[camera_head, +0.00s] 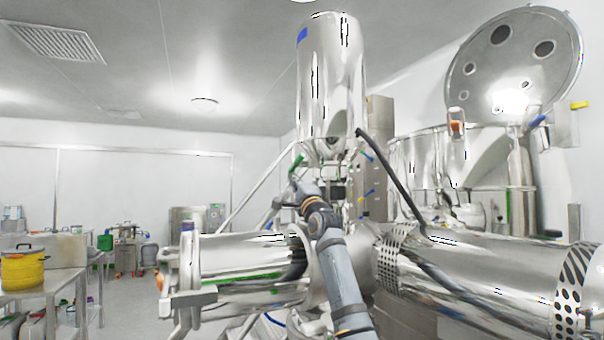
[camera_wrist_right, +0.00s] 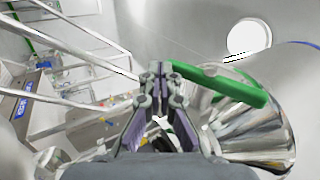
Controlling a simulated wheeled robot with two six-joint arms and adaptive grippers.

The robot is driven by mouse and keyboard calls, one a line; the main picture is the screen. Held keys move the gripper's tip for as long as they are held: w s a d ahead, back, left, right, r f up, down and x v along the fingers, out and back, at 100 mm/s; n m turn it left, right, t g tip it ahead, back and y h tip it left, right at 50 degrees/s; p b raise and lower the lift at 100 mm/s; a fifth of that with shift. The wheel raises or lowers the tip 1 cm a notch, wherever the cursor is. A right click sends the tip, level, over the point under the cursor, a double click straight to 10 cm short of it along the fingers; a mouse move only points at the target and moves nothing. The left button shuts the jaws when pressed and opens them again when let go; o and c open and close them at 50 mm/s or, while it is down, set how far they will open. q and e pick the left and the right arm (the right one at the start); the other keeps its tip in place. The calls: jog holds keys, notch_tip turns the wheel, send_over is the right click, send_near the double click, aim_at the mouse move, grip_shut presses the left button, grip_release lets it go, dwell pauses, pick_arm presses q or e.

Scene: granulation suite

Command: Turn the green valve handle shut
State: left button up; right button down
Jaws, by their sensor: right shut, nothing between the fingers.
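The green valve handle (camera_wrist_right: 222,84) is a long green bar in the right wrist view. It runs from just right of my fingertips towards the right, sloping slightly down, in front of a shiny metal cone. In the head view the handle (camera_head: 297,161) is small and tilted, below the tall steel vessel. My right gripper (camera_wrist_right: 161,68) is shut and empty, its tips close beside the handle's left end; I cannot tell whether they touch. In the head view my right gripper (camera_head: 296,184) is just below the handle, at the end of my raised arm. My left gripper is out of view.
The steel vessel (camera_head: 331,80) stands above the handle. A horizontal steel cylinder (camera_head: 250,262) lies at left and a larger pipe (camera_head: 490,275) at right. A black hose (camera_head: 393,180) slopes down at right. A yellow pot (camera_head: 23,268) stands on a far-left table.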

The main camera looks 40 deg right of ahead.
jog(key=shift+w+r, duration=0.3)
jog(key=shift+w+d+r+p, duration=0.1)
jog(key=shift+w+p, duration=0.2)
jog(key=shift+p, duration=0.05)
dwell(0.5)
dwell(0.4)
